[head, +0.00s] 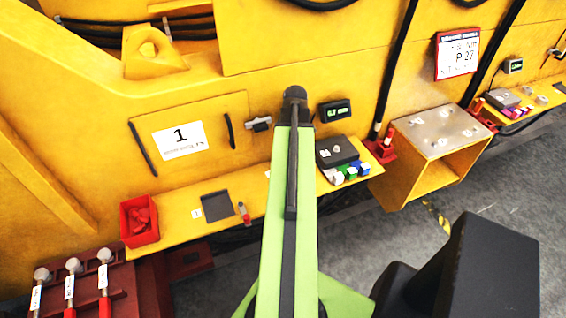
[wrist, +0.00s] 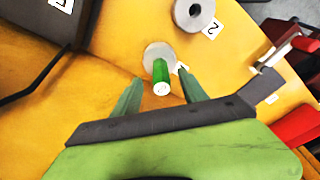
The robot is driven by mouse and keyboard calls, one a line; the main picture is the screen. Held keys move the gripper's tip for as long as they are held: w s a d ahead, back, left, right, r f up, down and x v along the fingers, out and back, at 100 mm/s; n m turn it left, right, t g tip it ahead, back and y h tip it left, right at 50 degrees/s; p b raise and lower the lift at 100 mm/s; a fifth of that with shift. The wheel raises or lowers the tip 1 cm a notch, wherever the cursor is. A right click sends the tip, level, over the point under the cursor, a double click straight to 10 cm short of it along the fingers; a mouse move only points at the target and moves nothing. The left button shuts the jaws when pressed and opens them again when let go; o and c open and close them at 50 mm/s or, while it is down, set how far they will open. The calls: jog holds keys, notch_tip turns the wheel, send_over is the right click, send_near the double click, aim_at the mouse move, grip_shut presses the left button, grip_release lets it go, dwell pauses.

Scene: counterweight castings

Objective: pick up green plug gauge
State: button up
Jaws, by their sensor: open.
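The green plug gauge (wrist: 160,72) shows in the wrist view as a short green cylinder with a pale end face. A round grey metal disc (wrist: 156,50) lies at its far end; I cannot tell whether they are joined. My gripper (wrist: 160,92) is open, with one finger on each side of the gauge's line. In the head view my arm hides the gripper, and I cannot tell which small item there is the gauge.
In the wrist view a grey metal ring (wrist: 194,14) lies beyond, a dark box (wrist: 28,28) is upper left, and a red bin (wrist: 301,126) is right. In the head view a yellow ledge (head: 178,220) carries a red bin (head: 139,220); a yellow open stand (head: 405,186) is right.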

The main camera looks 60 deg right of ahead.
jog(key=f+b, duration=0.3)
jog(key=f, duration=0.1)
jog(key=shift+w+a+f, duration=0.1)
jog(key=shift+w+a, duration=0.05)
jog(key=shift+w, duration=0.1)
jog(key=shift+r, duration=0.2)
grip_shut()
